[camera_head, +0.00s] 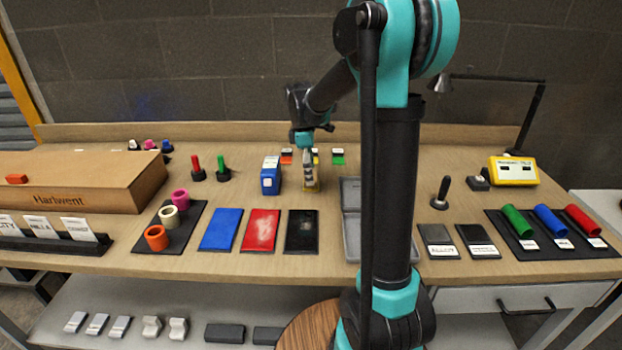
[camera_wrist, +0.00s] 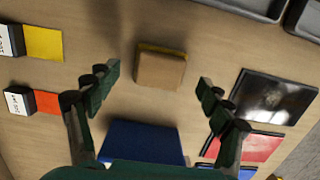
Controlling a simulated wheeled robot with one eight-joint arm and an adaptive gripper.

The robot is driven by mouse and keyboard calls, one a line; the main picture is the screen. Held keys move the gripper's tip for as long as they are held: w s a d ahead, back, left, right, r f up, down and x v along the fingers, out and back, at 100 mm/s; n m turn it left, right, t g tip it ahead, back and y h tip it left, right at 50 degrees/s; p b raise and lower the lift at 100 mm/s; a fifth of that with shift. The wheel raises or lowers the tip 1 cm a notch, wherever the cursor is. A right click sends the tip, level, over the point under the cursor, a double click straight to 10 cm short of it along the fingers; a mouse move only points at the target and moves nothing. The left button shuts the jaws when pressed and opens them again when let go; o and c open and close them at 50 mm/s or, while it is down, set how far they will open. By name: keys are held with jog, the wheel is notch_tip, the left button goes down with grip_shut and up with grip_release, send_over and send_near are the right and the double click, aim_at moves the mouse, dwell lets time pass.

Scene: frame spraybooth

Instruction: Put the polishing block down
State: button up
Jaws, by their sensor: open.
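A tan block with a yellow edge (camera_wrist: 161,68), which looks like the polishing block, rests on the wooden table in the wrist view. In the head view only its yellow part (camera_head: 312,187) shows clearly, below my gripper (camera_head: 310,176). In the wrist view my gripper (camera_wrist: 157,82) is open, with one finger on each side of the tan block and a gap to both. Nothing is held. A blue block (camera_head: 270,179) stands just left of my gripper in the head view; it also shows near the wrist view's bottom (camera_wrist: 142,141).
Blue (camera_head: 221,229), red (camera_head: 261,230) and black (camera_head: 301,231) panels lie in front. Small yellow (camera_wrist: 43,43) and orange (camera_wrist: 48,102) squares with tags lie behind. A grey tray (camera_head: 351,247) sits right, partly hidden by my arm. Red and green upright pegs (camera_head: 222,171) stand left.

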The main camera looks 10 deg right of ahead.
notch_tip(320, 180, up, 9)
jog(key=a, duration=0.1)
dwell(0.5)
